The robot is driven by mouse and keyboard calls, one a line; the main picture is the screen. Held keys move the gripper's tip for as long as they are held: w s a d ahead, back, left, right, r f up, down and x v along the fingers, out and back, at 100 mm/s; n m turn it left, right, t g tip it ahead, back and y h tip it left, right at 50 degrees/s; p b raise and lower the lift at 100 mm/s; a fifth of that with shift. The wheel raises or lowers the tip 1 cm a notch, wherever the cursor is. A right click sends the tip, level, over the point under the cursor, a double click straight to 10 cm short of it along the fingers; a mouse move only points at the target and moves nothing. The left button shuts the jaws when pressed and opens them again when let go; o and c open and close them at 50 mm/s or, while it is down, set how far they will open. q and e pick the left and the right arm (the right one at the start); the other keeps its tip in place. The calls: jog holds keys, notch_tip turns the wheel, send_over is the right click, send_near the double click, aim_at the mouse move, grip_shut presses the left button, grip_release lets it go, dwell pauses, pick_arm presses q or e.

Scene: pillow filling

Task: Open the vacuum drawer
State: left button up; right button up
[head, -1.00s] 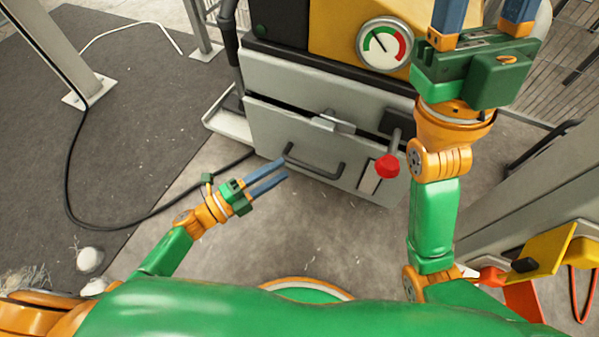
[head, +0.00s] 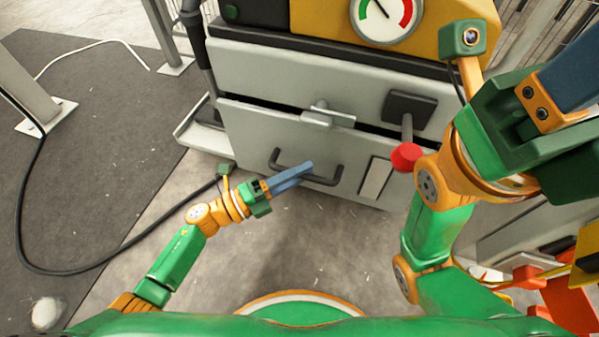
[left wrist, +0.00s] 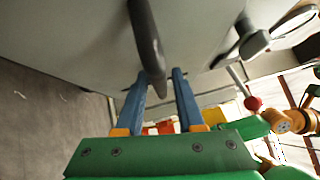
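The vacuum drawer (head: 250,135) is the lower grey front of the machine, with a narrow dark gap along its top edge. Its dark bar handle (head: 325,180) also shows in the left wrist view (left wrist: 148,40). My left gripper (head: 308,168) is at the handle, its blue fingers overlapping it in the head view. In the left wrist view the fingers are apart, with the handle's bar between or just beyond their tips; contact cannot be told. My right gripper (head: 575,85) is raised at the upper right, partly out of frame, so its opening is unclear.
A metal latch (head: 328,116) sits above the handle. A lever with a red knob (head: 406,156) is right of it, close to my right arm. A pressure gauge (head: 386,15) is above. A black cable (head: 100,262) lies on the left floor.

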pick_arm(q)
grip_shut()
dwell(1.2)
